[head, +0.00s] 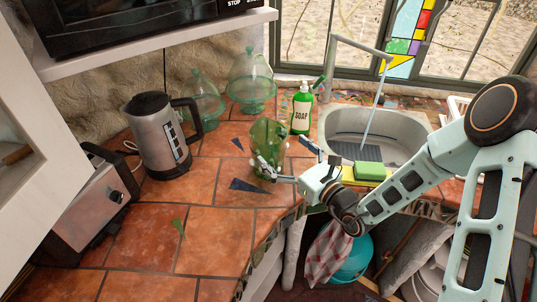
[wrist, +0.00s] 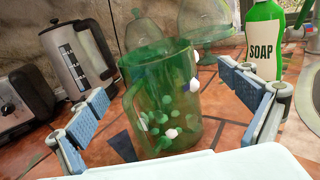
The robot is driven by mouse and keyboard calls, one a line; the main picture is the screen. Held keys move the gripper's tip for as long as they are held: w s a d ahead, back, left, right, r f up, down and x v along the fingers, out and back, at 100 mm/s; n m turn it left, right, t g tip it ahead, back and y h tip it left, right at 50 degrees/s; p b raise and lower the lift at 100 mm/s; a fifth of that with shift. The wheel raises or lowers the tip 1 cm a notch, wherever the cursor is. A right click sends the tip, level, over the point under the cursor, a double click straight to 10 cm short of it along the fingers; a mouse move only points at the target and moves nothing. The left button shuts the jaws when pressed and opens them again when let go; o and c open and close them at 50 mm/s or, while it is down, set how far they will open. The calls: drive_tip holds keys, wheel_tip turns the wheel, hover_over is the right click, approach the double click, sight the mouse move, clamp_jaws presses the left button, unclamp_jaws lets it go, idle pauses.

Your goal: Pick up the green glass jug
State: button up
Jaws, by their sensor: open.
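The green glass jug (head: 267,141) stands upright on the tiled counter, left of the soap bottle, in the head view. In the wrist view the jug (wrist: 162,100) is large and central, with pale knobs on its side and its handle at the left. My gripper (head: 284,158) is open, with one finger at each side of the jug. In the wrist view the gripper (wrist: 163,105) shows its left and right finger pads apart, with the jug between and a little beyond them. I see a gap at the right pad; contact at the left is unclear.
A kettle (head: 160,136) and a toaster (head: 90,203) stand to the left. Glass domed jars (head: 251,82) stand behind. A green soap bottle (head: 302,110) stands behind right, near the sink (head: 400,124). A green sponge (head: 370,171) lies at the sink's front. The front-left tiles are mostly clear.

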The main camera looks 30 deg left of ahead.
sight(258, 128)
drive_tip(key=x, duration=0.2)
drive_tip(key=p+x, duration=0.1)
drive_tip(key=x, duration=0.2)
drive_tip(key=shift+a+r+p, duration=0.3)
drive_tip(key=shift+a+r, duration=0.05)
drive_tip(key=shift+c, duration=0.6)
drive_tip(key=c, duration=1.7)
drive_tip(key=shift+c, duration=0.9)
drive_tip(key=shift+r, duration=0.1)
